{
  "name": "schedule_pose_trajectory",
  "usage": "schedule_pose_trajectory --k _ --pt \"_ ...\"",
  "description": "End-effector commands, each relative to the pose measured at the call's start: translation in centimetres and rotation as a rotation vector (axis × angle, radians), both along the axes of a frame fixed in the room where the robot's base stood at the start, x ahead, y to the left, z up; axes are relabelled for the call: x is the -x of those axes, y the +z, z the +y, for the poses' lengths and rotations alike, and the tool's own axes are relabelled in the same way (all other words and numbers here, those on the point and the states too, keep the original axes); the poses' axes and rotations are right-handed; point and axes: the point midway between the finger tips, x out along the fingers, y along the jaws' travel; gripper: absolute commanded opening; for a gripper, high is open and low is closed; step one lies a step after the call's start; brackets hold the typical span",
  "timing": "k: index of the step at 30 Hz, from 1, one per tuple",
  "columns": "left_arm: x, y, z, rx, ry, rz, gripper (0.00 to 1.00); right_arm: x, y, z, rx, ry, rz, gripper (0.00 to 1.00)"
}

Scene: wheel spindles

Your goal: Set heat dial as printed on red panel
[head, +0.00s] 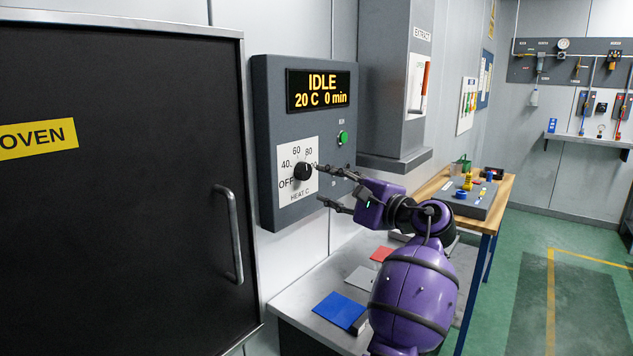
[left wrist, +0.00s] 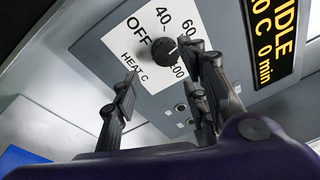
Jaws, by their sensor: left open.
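The heat dial is a round black knob (head: 302,171) on a white plate (head: 291,194) marked OFF, 40, 60, 80 and 100, with "HEAT C" below. It also shows in the left wrist view (left wrist: 164,50). A pale mark shows on the knob, but I cannot tell which number it points at. My left gripper (head: 319,184) is open, just right of the knob, with one finger partly over the 100 mark. In the left wrist view its open fingers (left wrist: 165,80) point toward the dial plate. A flat red panel (head: 381,254) lies on the counter; no print on it is readable.
The oven display (head: 318,91) reads "IDLE 20 C 0 min". A green button (head: 342,137) is right of the dial. White (head: 361,278) and blue (head: 339,310) panels lie on the counter. The oven door (head: 110,190) with its handle (head: 231,235) is at left.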

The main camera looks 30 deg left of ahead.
Motion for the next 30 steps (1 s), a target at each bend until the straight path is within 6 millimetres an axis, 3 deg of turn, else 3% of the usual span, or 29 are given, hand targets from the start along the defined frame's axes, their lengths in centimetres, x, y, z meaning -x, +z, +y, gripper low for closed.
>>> schedule_pose_trajectory --k 4,10,26,30 --pt "0.7 -0.2 -2.7 0.001 -0.001 0.002 0.41 0.0 0.0 0.0 0.001 -0.001 0.000 0.40" --pt "1.1 -0.3 -4.4 0.001 0.001 0.002 0.41 0.0 0.0 0.0 0.001 -0.001 0.000 0.40" --pt "1.2 -0.3 -4.6 0.001 0.001 0.002 0.41 0.1 0.0 -0.1 0.001 -0.001 0.000 0.40" --pt "1.6 -2.7 -3.8 0.031 -0.006 -0.001 0.41 0.1 0.0 -0.1 0.002 -0.001 0.001 0.40"
